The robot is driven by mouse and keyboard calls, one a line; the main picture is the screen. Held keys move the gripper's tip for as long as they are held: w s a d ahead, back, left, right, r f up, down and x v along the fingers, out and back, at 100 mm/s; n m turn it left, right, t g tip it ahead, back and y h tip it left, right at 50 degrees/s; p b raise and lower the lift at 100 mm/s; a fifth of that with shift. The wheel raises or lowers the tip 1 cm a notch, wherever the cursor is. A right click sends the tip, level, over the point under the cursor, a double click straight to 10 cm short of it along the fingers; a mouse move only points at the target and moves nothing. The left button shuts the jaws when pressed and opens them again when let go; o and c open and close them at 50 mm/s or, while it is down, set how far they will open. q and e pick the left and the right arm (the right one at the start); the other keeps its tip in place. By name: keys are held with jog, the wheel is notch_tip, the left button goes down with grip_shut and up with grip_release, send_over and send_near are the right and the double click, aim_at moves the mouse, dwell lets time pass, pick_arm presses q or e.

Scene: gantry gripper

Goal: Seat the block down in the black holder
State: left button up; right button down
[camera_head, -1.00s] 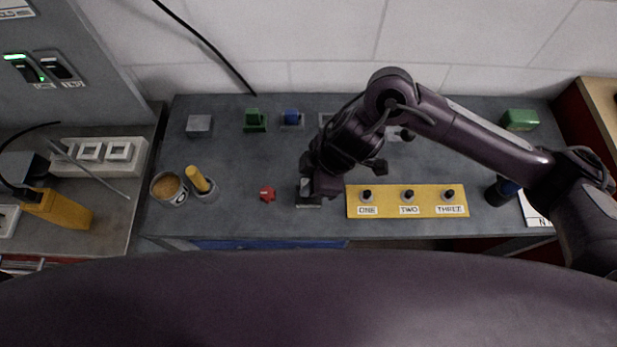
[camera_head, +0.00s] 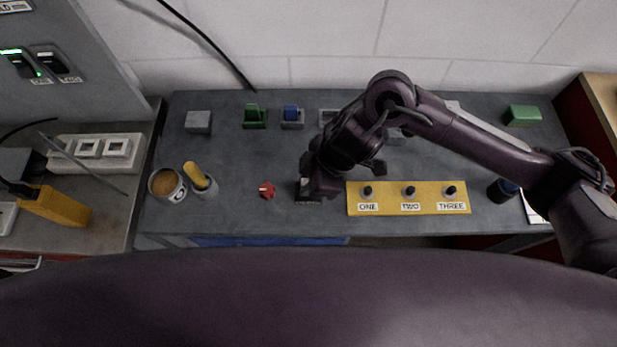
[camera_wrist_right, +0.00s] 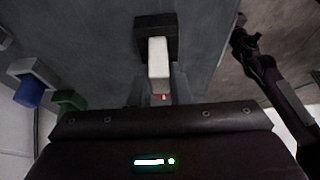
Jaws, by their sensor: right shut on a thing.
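The block (camera_wrist_right: 158,58) is pale grey-white and shows in the right wrist view between my right gripper's fingers. Its far end lies over or in the black holder (camera_wrist_right: 155,22), a small dark piece on the grey bench. I cannot tell how deep it sits. A small red patch shows near the block's near end. In the head view my right gripper (camera_head: 312,190) points down at the black holder (camera_head: 308,199), left of the yellow panel, and mostly hides the block. It is shut on the block. My left gripper is in neither view.
The yellow panel (camera_head: 408,198) with knobs is close on the right. A red knob (camera_head: 267,190) is left of the holder. A can (camera_head: 166,184) and a yellow-handled item (camera_head: 199,178) stand farther left.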

jog(key=shift+f, duration=0.6)
jog(key=c, duration=1.3)
grip_release()
jog(key=v, duration=0.8)
jog(key=shift+s+f, duration=0.1)
jog(key=shift+f, duration=0.05)
